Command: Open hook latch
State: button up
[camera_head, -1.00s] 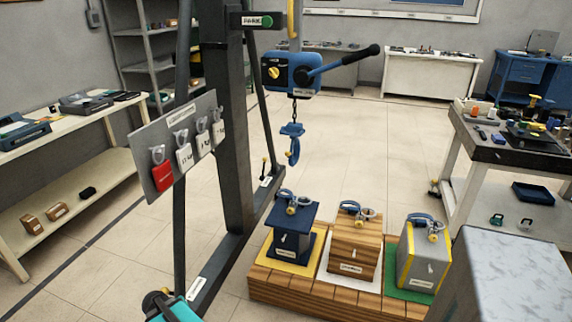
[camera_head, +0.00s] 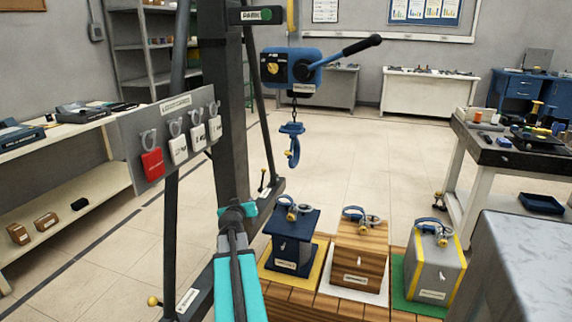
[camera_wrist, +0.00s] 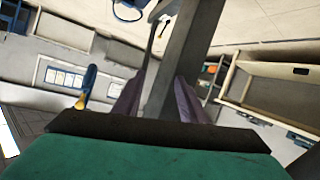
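A blue hook (camera_head: 293,150) hangs on a short chain below the blue hoist body (camera_head: 290,72) in the head view. A small yellow part shows at the hook's left side; whether the latch is open is too small to tell. My gripper (camera_head: 233,212) is at the end of the teal arm, lower left of the hook in the picture and apart from it. In the wrist view my gripper (camera_wrist: 160,98) has its two fingers spread, with nothing seen between them but a grey post behind. A blue piece with a yellow end (camera_wrist: 88,85) shows left of the fingers; I cannot tell what it is.
A dark upright post (camera_head: 230,120) and a board with one red and several white tags (camera_head: 165,140) stand left of the hook. A black-handled lever (camera_head: 345,52) sticks out from the hoist. Below, blue, wooden and grey loads with shackles (camera_head: 360,245) stand on a wooden platform.

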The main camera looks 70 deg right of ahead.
aim_at(287, 154)
jog(key=s+d+r+h+b, duration=0.2)
jog(key=s+d+r, duration=0.2)
jog(key=s+r, duration=0.2)
jog(key=s+d+r+m+h+b, duration=0.1)
jog(key=s+d+r+h+b, duration=0.1)
jog(key=s+d+r, duration=0.3)
notch_tip(287, 154, up, 2)
jog(key=shift+s+r+g, duration=0.15)
jog(key=shift+s+g, duration=0.15)
jog(key=shift+s, duration=0.7)
jog(key=shift+m, duration=0.3)
jog(key=shift+r+x, duration=0.15)
jog(key=shift+x, duration=3.25)
jog(key=shift+r+x, duration=0.1)
jog(key=shift+x, duration=3.3)
